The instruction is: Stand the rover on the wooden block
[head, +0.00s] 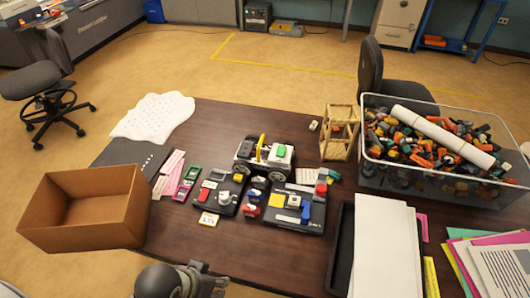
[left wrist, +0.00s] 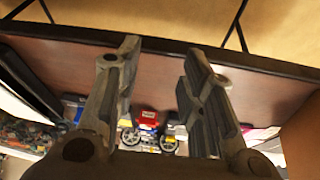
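The rover (head: 265,158), a low vehicle with dark wheels, a yellow upright part and a green-and-white top, stands on the dark table behind the small parts trays. It also shows in the left wrist view (left wrist: 148,137), low in the picture and beyond my fingers. I cannot make out a solid wooden block; an open wooden frame tower (head: 340,133) stands right of the rover. My left gripper (head: 207,272) is at the near table edge, well short of the rover. In the left wrist view its fingers (left wrist: 160,58) are apart with nothing between them. My right gripper is not in view.
A clear tub (head: 440,192) of parts fills the right rear. An open cardboard box (head: 85,208) is at left. Dark trays (head: 294,222) of small parts lie in front of the rover. White sheets (head: 385,250) lie at right. Bare table is in the near middle.

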